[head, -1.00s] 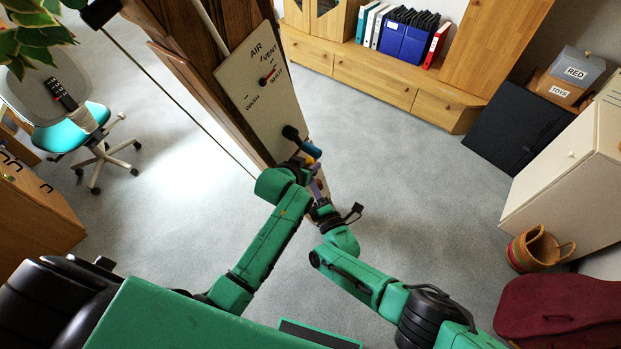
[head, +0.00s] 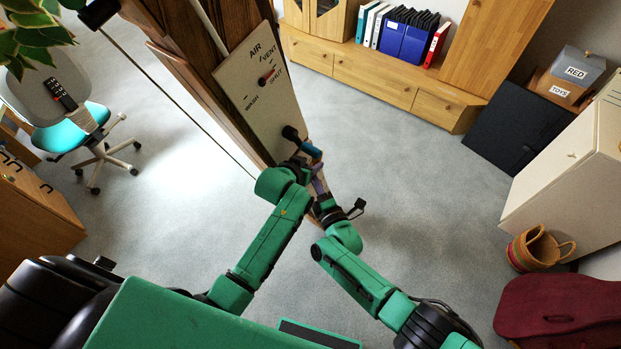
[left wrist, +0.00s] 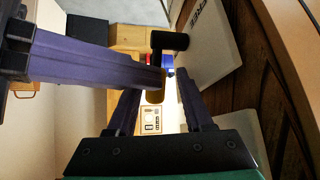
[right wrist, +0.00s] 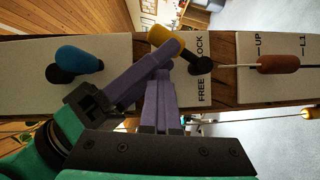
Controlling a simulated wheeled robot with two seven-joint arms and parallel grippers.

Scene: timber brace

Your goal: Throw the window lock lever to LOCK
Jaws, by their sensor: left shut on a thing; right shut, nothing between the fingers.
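The lock lever has a black pivot (right wrist: 200,64) and a yellow handle (right wrist: 166,42) that leans to the upper left in the right wrist view. It sits beside the FREE and LOCK labels (right wrist: 201,90) on a pale plate. My left gripper (left wrist: 157,90) is shut on the yellow handle, which shows between its fingers in the left wrist view (left wrist: 155,96). My right gripper (right wrist: 161,76) is shut and empty, its fingertips close to the handle and crossing the left fingers in the picture. Whether they touch cannot be told. In the head view the arms largely hide the lever.
A red-brown handle (right wrist: 278,64) lies beside the UP label. The AIR/VENT plate (head: 253,90) is on the wooden post. Carpet (head: 415,200) is clear to the right; a basket (head: 535,250) stands by the white cabinet.

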